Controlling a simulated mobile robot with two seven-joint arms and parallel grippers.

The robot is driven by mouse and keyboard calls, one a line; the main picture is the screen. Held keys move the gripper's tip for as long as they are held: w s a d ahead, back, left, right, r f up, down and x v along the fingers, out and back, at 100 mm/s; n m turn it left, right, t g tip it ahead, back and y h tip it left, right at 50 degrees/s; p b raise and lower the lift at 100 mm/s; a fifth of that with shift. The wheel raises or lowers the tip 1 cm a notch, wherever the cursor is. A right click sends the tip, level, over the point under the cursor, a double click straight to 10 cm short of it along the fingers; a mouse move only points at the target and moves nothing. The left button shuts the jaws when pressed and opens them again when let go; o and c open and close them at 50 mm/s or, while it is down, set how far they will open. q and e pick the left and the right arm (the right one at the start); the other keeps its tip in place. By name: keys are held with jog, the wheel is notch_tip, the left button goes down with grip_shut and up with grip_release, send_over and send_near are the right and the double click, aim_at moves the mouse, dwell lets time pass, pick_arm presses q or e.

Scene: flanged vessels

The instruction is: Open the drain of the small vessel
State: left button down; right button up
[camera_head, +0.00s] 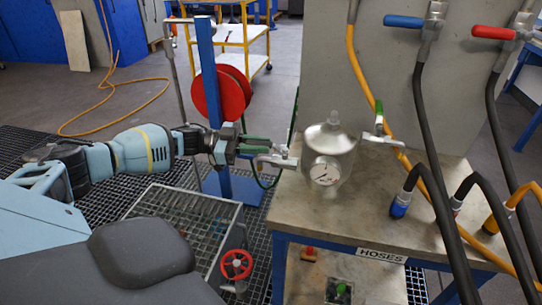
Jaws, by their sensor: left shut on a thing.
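The small vessel (329,152) is a shiny metal pot with a domed lid and a round dial gauge (324,171) on its front. It stands on the bench. A silver valve fitting (282,161) sticks out from its left side. Another valve with an upright green lever (379,113) is on its right side. My left gripper (264,148) reaches in from the left and is shut at the left fitting, on what looks like its green handle; the fingers partly hide it. My right gripper is not in view.
The bench top (300,213) has a "HOSES" label on its front edge. Hoses hang at the right from valves with a blue handle (403,21) and a red handle (493,32). A blue post (208,75) with red discs stands behind my left arm. A red handwheel (236,264) is below.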

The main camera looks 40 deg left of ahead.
pick_arm(q)
jog(key=shift+w+a+f+m+g+h+b, duration=0.1)
jog(key=shift+w+a+m+g+h+b, duration=0.1)
jog(key=shift+m+g+h+b, duration=0.3)
jog(key=shift+w+a+m+g+h+b, duration=0.1)
jog(key=shift+w+m+g+h+b, duration=0.1)
jog(key=shift+g+b, duration=0.5)
jog(key=shift+b, duration=0.4)
jog(key=c, duration=1.3)
grip_release()
jog(key=shift+w, duration=0.1)
